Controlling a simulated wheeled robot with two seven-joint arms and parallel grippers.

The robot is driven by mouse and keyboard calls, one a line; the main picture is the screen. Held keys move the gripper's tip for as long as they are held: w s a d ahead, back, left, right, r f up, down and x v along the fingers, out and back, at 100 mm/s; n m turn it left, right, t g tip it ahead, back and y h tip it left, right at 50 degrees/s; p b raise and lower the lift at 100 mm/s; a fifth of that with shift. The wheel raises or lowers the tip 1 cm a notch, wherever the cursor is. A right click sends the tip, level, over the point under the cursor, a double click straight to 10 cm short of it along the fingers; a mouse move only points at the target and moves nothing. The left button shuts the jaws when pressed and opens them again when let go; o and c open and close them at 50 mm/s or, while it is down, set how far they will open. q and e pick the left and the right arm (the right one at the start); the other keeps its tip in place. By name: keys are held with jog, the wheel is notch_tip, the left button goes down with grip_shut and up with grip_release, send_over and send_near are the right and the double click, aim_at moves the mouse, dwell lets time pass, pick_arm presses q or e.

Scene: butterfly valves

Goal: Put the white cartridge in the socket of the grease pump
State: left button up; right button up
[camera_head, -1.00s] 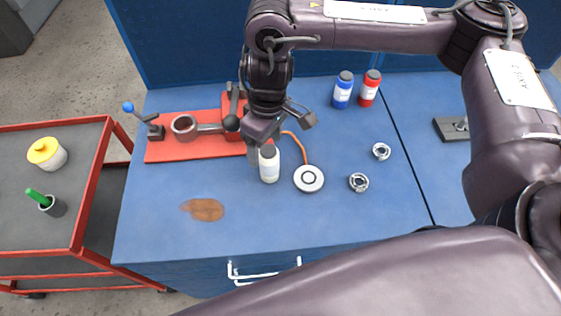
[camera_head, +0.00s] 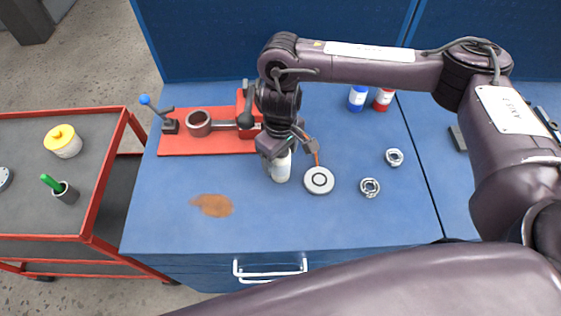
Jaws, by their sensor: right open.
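The white cartridge (camera_head: 281,172) stands upright on the blue bench. My right gripper (camera_head: 284,158) is open and directly over it, its fingers around the cartridge's upper part and hiding its dark cap. The grease pump (camera_head: 170,146) is a red base at the bench's left back. Its grey ring-shaped socket (camera_head: 198,122) is to the left of the gripper, and part of the pump is behind my right wrist. A blue-knobbed lever (camera_head: 150,106) stands at its left end. My left gripper is not in view.
Two metal rings (camera_head: 370,188) lie farther right. A red-framed cart (camera_head: 98,175) is at the left. The bench's front is clear except a brown stain (camera_head: 212,205).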

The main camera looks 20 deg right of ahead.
jog(key=c, duration=1.3)
jog(key=shift+r, duration=0.1)
